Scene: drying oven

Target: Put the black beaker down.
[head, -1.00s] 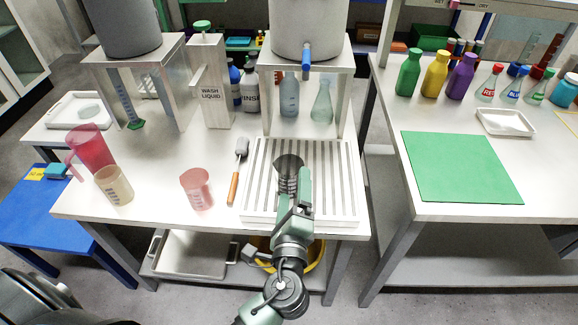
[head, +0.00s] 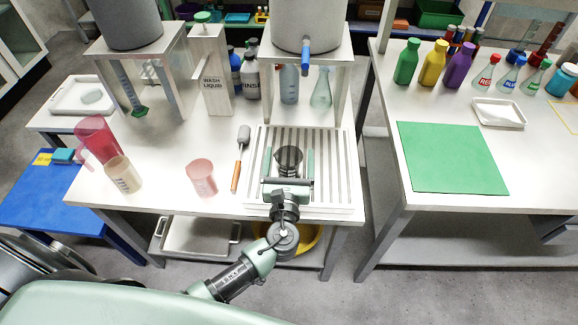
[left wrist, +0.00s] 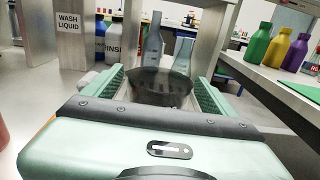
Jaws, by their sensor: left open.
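The black beaker (head: 289,160) stands upright on the white slatted drying rack (head: 338,180) near the table's front edge. My left gripper (head: 289,165) is open, with one finger on each side of the beaker and a visible gap to it. In the left wrist view the dark beaker (left wrist: 160,88) sits between the two green fingers, its lower part hidden behind the gripper body. My right gripper is not in view.
A metal stand (head: 349,75) with flasks is behind the rack. A green mat (head: 452,158) lies on the right table.

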